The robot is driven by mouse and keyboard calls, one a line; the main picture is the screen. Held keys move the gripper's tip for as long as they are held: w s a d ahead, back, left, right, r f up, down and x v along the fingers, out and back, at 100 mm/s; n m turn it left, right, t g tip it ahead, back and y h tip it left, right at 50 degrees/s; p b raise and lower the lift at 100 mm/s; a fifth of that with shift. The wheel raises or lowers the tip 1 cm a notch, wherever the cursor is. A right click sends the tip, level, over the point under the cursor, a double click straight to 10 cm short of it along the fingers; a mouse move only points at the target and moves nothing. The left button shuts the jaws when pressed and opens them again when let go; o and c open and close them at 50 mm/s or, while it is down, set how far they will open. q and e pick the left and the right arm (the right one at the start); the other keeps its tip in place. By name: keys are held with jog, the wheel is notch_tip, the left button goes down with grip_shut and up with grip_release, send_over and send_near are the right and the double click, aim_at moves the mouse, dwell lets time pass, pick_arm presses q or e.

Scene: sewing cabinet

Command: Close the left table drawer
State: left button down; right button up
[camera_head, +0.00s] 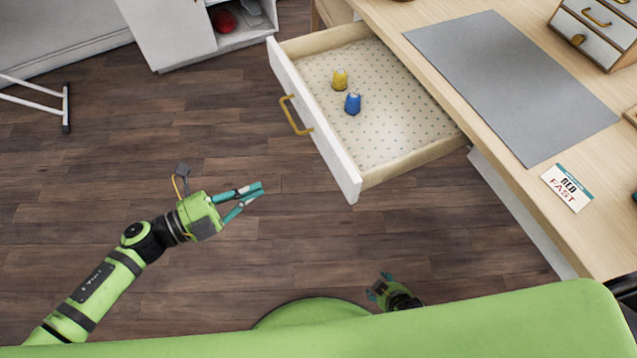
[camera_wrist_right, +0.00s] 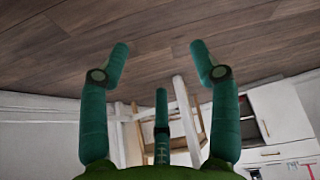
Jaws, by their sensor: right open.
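The left table drawer (camera_head: 351,175) is pulled far out of the table, with a white front, a brass handle (camera_head: 295,115) and a dotted lining. A yellow item (camera_head: 340,79) and a blue item (camera_head: 353,103) stand inside it. My left gripper (camera_head: 262,188) is to the lower left of the drawer front in the head view, apart from it; its fingertips lie close together and whether they meet is unclear. My right gripper (camera_head: 380,284) is low in the head view, below the drawer. The right wrist view shows its fingers (camera_wrist_right: 157,55) spread, with nothing between them.
The wooden table (camera_head: 530,185) carries a grey mat (camera_head: 510,85), a small drawer box (camera_head: 597,28) and a card (camera_head: 567,187). A white cabinet (camera_head: 170,35) holding a red ball (camera_head: 223,20) stands at the upper left. Wooden floor lies clear before the drawer.

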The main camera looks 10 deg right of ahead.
pick_arm(q)
jog(key=s+m+g, duration=0.1)
jog(key=s+m, duration=0.1)
jog(key=p, duration=0.1)
send_near(334, 164)
jog(key=shift+h, duration=0.4)
jog(key=x, duration=0.7)
jog(key=shift+f, duration=0.2)
pick_arm(e)
jog(key=shift+s+d+f+g, duration=0.15)
jog(key=shift+s+g, duration=0.15)
jog(key=shift+s, duration=0.75)
